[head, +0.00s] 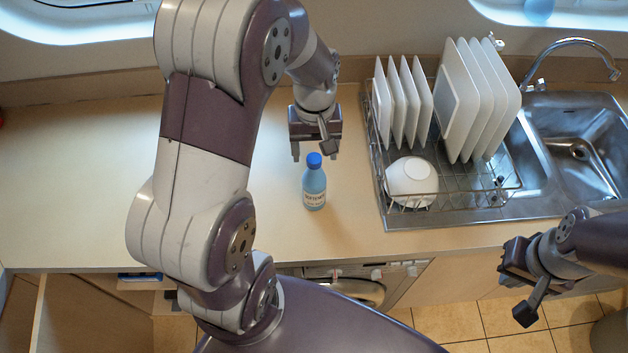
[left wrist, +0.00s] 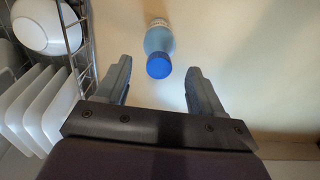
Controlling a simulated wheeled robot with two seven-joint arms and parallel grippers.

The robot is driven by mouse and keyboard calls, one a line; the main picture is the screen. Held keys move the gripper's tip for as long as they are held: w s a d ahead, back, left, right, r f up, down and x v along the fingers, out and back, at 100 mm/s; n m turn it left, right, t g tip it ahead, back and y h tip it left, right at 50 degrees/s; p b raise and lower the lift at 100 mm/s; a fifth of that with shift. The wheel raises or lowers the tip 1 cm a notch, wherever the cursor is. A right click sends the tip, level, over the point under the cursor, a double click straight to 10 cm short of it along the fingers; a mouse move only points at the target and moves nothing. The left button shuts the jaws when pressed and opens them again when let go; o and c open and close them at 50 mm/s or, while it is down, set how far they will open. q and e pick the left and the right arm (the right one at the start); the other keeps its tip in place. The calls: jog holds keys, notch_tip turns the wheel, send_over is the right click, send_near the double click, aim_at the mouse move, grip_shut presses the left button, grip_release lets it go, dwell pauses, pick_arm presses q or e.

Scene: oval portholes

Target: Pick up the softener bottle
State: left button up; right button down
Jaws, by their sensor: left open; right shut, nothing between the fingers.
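The softener bottle (head: 314,188) is light blue with a darker blue cap and a white label. It stands upright on the counter, left of the dish rack. In the left wrist view the bottle (left wrist: 158,45) shows beyond the fingertips, its cap towards me, roughly midway between the fingers. My left gripper (head: 315,153) is open and empty, just behind the bottle in the head view; its fingers (left wrist: 158,80) show apart in the left wrist view. My right gripper (head: 515,285) is shut and empty, in front of the counter at the lower right.
A wire dish rack (head: 450,196) with several white plates (head: 478,95) and a white bowl (head: 411,180) stands right of the bottle. A steel sink (head: 580,150) is further right. The counter (head: 80,180) is clear on the left. A washing machine (head: 355,287) sits below.

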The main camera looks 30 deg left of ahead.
aim_at(314, 158)
pick_arm(q)
jog(key=f, duration=0.1)
jog(key=f+p, duration=0.1)
jog(key=f, duration=0.1)
jog(key=f+p, duration=0.1)
jog(key=f, duration=0.1)
jog(key=shift+w+a+f, duration=0.2)
jog(key=shift+w+a, duration=0.15)
jog(key=shift+w, duration=0.05)
jog(key=shift+f, duration=0.45)
jog(key=shift+s, duration=0.1)
jog(key=shift+d, duration=0.1)
jog(key=c, duration=0.3)
grip_shut()
jog(key=shift+r, duration=0.1)
